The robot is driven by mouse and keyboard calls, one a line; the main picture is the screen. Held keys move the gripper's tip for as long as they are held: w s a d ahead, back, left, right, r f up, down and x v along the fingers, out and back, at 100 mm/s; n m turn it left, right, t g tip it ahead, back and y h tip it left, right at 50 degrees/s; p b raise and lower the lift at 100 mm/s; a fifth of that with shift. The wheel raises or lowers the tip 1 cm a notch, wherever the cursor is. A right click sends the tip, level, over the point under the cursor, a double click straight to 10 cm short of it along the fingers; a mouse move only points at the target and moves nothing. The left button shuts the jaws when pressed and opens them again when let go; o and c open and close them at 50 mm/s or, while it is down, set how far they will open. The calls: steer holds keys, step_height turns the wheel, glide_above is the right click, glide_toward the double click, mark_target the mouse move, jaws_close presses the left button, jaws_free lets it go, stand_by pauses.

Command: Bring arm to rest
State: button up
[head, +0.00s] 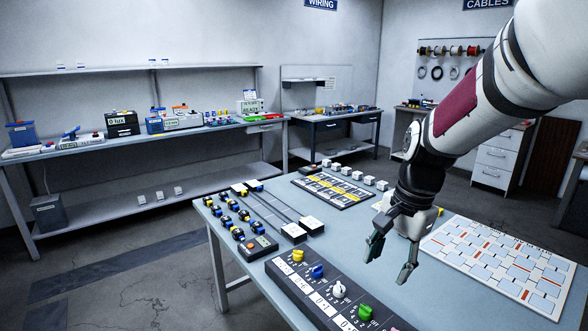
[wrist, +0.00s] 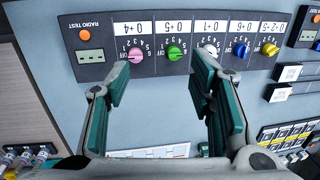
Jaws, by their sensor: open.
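My gripper (head: 391,262) hangs at the lower end of my white arm, above the blue-grey table (head: 238,211) in the head view. Its two green-padded fingers are apart with nothing between them. The wrist view shows the open gripper (wrist: 165,110) from behind, over the table and close to a dark panel with coloured knobs. The green knob (head: 365,312), white knob (head: 339,289), blue knob (head: 317,271) and yellow knob (head: 297,256) stand on that panel. A pink knob (wrist: 134,55) shows in the wrist view. I cannot tell the gripper's exact height.
A white grid board (head: 500,262) lies right of the gripper. A dark tray with yellow parts (head: 333,188) and several small white-topped blocks (head: 357,175) lie behind. Small black-and-yellow parts (head: 237,233) and a radio test box (head: 259,245) sit at the left. Shelved benches (head: 160,139) line the back wall.

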steer(key=s+r+n+t, duration=0.1)
steer(key=s+r+n, duration=0.1)
steer(key=s, duration=0.5)
steer(key=s+r+n+t, duration=0.1)
steer(key=s+r+n, duration=0.1)
steer(key=s+n, duration=0.3)
steer(key=s+r+n+t+h, duration=0.1)
steer(key=s+r+n, duration=0.2)
steer(key=s, duration=0.8)
steer(key=shift+s+d+n, duration=0.2)
steer(key=shift+d+n, duration=0.2)
steer(key=shift+n, duration=0.1)
